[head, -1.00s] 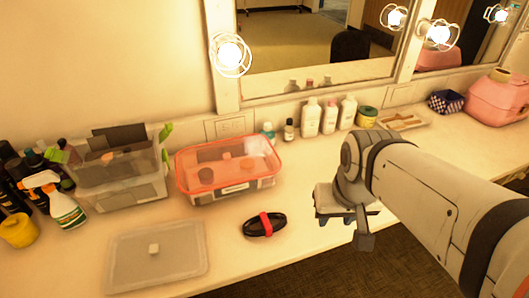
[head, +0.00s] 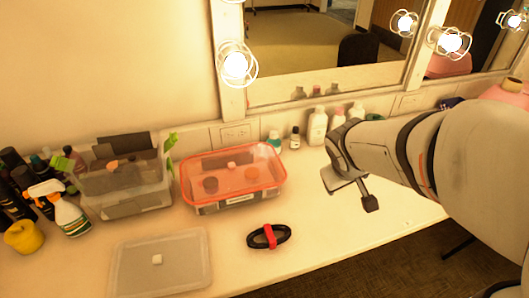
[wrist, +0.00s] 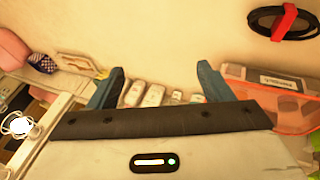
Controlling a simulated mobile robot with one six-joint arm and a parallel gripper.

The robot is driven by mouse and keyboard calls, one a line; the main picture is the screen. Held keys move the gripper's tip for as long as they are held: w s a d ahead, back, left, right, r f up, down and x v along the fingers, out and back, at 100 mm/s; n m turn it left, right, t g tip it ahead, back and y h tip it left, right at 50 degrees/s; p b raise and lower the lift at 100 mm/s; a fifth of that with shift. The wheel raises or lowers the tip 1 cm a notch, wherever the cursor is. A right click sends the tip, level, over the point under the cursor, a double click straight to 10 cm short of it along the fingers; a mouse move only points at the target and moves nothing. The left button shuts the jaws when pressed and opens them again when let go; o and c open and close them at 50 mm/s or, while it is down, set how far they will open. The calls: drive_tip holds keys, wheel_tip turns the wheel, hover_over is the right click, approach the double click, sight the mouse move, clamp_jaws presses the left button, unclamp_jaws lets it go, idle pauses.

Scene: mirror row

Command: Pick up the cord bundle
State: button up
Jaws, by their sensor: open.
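The cord bundle (head: 269,236) is a black oval coil with a red strap around its middle. It lies flat on the counter in front of the red-rimmed box.
A clear box with a red rim (head: 232,178) stands behind the bundle. A loose translucent lid (head: 160,265) lies to its left. A clear bin (head: 122,182), a spray bottle (head: 68,212) and a yellow tub (head: 24,237) stand farther left. White bottles (head: 317,127) line the wall. Counter right of the bundle is clear.

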drive_tip(key=shift+o, duration=0.6)
drive_tip(key=w+a+n+t+p, duration=0.1)
drive_tip(key=w+n, duration=0.3)
drive_tip(key=w, duration=0.3)
drive_tip(key=shift+w+a+f+t+y+p, duration=0.2)
drive_tip(key=shift+a+f+t+y+p, duration=0.1)
drive_tip(key=shift+f+t+p, duration=0.15)
drive_tip(key=w+a+f+n+y+p, duration=0.1)
drive_tip(key=w+a+f+n, duration=0.1)
drive_tip(key=w+n, duration=0.1)
drive_tip(key=n+g+y+p, duration=0.55)
drive_tip(key=n+g, duration=0.25)
drive_tip(key=n, duration=0.2)
hover_over(270, 233)
drive_tip(key=w+d, duration=0.1)
drive_tip(key=d, duration=0.1)
wheel_tip(270, 233, down, 14)
drive_tip(key=shift+b, duration=0.45)
drive_tip(key=shift+n, duration=0.3)
drive_tip(key=x, duration=0.2)
drive_tip(key=b+x, duration=0.1)
drive_tip(key=x, duration=0.2)
drive_tip(key=b+x, duration=0.1)
drive_tip(key=x, duration=0.2)
drive_tip(key=shift+d, duration=0.3)
drive_tip(key=shift+y, duration=0.25)
drive_tip(key=c, duration=1.2)
